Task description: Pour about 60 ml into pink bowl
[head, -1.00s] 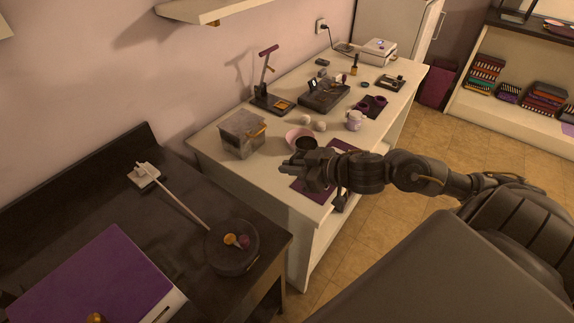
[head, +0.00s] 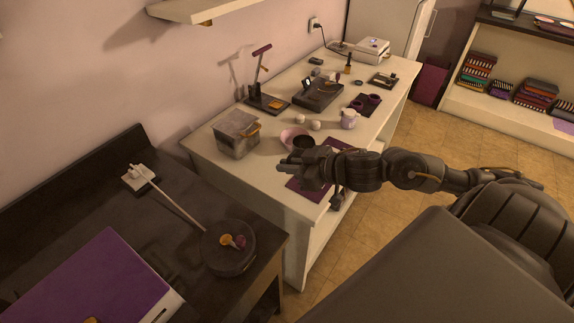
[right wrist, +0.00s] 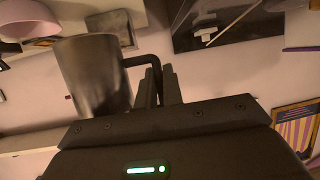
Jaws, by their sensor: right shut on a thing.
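The pink bowl (head: 289,134) stands on the white counter, and part of it shows at the top left of the right wrist view (right wrist: 30,42). A dark metal mug (right wrist: 92,78) hangs by its handle in my right gripper (right wrist: 160,86). In the head view the mug (head: 303,142) overlaps the front right of the bowl, beside my right gripper (head: 288,166). Its tilt and contents cannot be told, and no stream of liquid shows. My left gripper is not in view.
A clear box (head: 236,136) stands left of the bowl. Two pale round things (head: 315,125) and a lilac mug (head: 348,119) stand behind and right. A purple mat (head: 306,188) lies under my right gripper. A dark desk (head: 100,190) fills the left.

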